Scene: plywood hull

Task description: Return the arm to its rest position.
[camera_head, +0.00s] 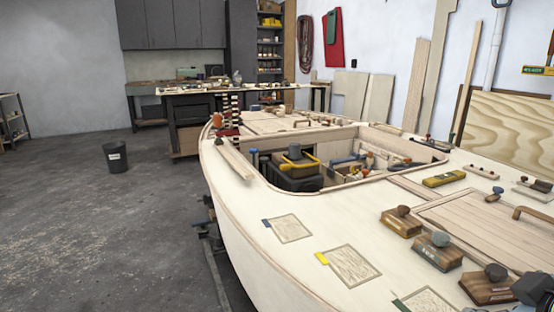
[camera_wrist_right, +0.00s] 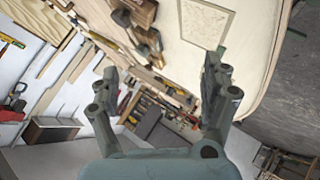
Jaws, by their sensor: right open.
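My right gripper (camera_wrist_right: 163,78) shows in the right wrist view with its two grey fingers spread wide and nothing between them. Behind the fingers are the pale deck and the tool-filled cockpit, seen at a steep tilt. Neither finger visibly touches anything. My left gripper is in neither view.
The plywood hull (camera_head: 262,265) fills the right of the head view. Wooden blocks with knobs (camera_head: 434,251) stand on its deck, near outlined patches (camera_head: 348,266). A black toolbox (camera_head: 293,172) sits in the cockpit. A bin (camera_head: 116,157) stands on open floor at left.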

